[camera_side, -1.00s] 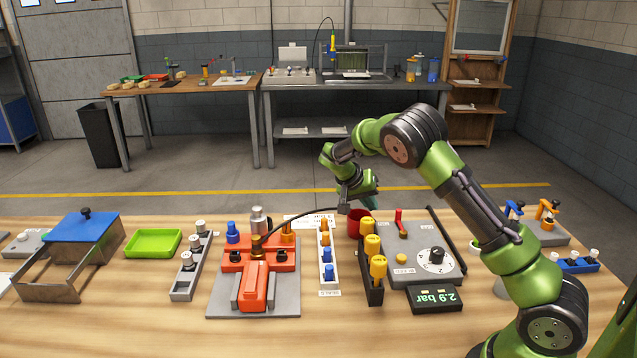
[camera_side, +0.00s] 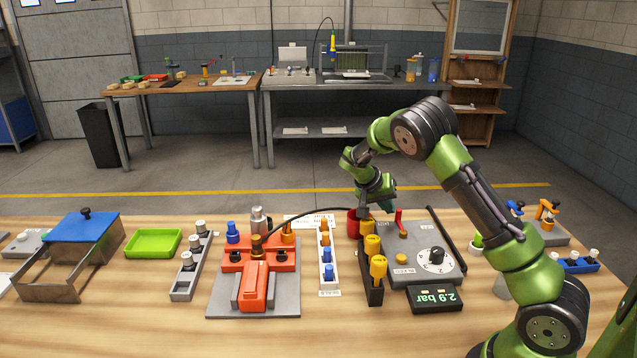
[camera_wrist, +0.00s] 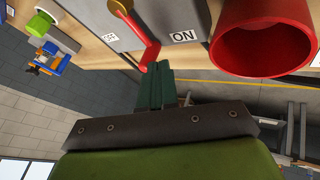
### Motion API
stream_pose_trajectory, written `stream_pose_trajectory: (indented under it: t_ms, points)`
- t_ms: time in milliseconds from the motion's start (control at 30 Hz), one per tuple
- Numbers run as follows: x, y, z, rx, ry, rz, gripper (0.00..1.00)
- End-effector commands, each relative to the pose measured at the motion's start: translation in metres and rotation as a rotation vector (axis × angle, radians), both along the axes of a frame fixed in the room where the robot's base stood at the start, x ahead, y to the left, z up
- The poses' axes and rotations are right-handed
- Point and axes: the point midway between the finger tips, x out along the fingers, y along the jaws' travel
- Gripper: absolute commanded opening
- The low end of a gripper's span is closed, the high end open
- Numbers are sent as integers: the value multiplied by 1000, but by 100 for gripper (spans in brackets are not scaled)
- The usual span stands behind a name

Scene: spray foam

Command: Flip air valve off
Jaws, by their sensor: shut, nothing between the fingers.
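The air valve is a red lever (camera_side: 398,221) standing up from the grey panel (camera_side: 425,231). In the wrist view the red lever (camera_wrist: 142,38) extends between an OFF label (camera_wrist: 110,37) and an ON label (camera_wrist: 184,36). My gripper (camera_side: 388,208) is just left of the lever in the side view, above the panel's far left edge. In the wrist view my gripper's dark green fingers (camera_wrist: 158,75) are shut and empty, with their tips close to the lever's end. I cannot tell whether they touch it.
A red cup (camera_side: 354,222) stands left of the panel and looms close in the wrist view (camera_wrist: 262,40). A gauge display (camera_side: 434,299) reads 2.9 bar. A dial (camera_side: 436,259) sits on the panel.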

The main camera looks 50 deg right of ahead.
Motion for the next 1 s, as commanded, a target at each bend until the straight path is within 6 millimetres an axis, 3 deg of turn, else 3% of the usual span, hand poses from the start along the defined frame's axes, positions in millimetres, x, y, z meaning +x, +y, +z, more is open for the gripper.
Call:
stream_pose_trajectory:
  t_ms: [567,1000]
  points:
    - [-3,-10,0,0,1,-139,0]
    - [-17,-32,-1,-2,0,-517,0]
